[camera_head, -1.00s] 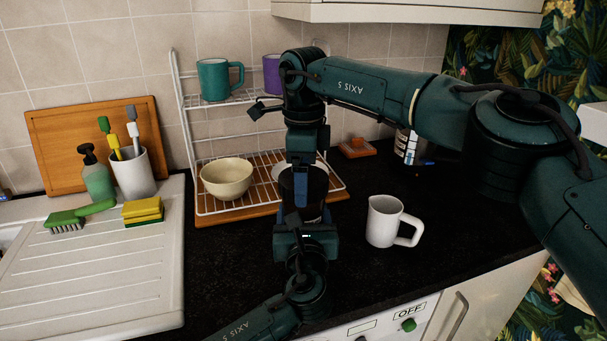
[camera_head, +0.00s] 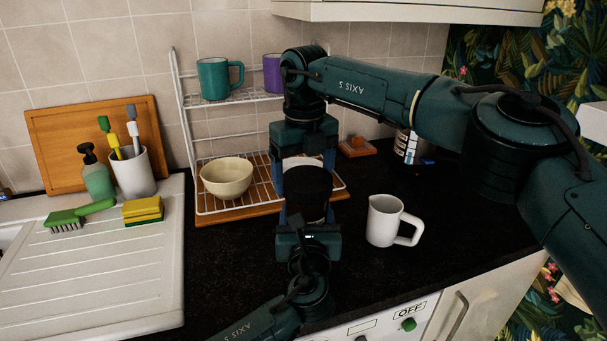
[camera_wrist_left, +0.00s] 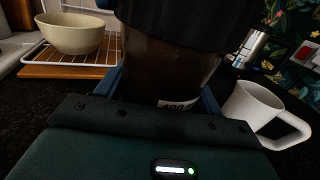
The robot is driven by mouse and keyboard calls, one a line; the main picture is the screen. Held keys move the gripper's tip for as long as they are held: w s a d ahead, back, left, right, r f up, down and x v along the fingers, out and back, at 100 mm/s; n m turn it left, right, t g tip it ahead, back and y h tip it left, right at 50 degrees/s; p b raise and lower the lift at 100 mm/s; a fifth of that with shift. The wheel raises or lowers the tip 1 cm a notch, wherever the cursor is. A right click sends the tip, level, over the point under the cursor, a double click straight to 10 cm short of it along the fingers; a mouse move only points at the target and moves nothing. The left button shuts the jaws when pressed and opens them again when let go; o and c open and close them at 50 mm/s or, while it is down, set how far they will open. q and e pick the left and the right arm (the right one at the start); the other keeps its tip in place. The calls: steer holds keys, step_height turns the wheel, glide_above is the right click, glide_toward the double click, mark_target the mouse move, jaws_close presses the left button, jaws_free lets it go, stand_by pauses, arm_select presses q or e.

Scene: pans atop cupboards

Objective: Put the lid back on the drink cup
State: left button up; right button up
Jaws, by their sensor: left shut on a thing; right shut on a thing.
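The drink cup is a dark brown see-through cup (camera_wrist_left: 170,75) with a pale printed label, upright in the left wrist view. My left gripper (camera_head: 307,222) is shut on it from the front, its blue fingers on either side. The black lid (camera_head: 307,182) is at the top of the cup and also fills the top of the left wrist view (camera_wrist_left: 185,18). My right gripper (camera_head: 303,178) points down from above, shut on the lid with one blue finger on each side. The lid appears to meet the cup's rim, but I cannot tell whether it is fully seated.
A white jug (camera_head: 384,222) stands close on the right. A wire rack (camera_head: 240,206) with a cream bowl (camera_head: 227,177) stands behind on the left. A teal mug (camera_head: 213,78) is on its upper shelf. The dark worktop (camera_head: 235,270) is clear at front left.

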arm_select(q)
steer(key=shift+w+a, duration=0.3)
steer(key=shift+a, duration=0.25)
arm_select(e)
steer(key=shift+s+a+f+m, duration=0.1)
steer(key=shift+s+m, duration=0.35)
steer(key=shift+m, duration=0.35)
steer(key=o, duration=0.7)
arm_select(q)
steer(key=shift+d+f, duration=0.1)
arm_select(e)
steer(key=o, duration=0.3)
steer(key=shift+w, duration=0.15)
arm_select(q)
steer(key=shift+s, duration=0.1)
steer(key=shift+d, duration=0.1)
arm_select(e)
steer(key=shift+r, duration=0.3)
arm_select(q)
steer(key=shift+d, duration=0.1)
arm_select(e)
step_height(320, 180, up, 4)
steer(key=shift+r, duration=0.1)
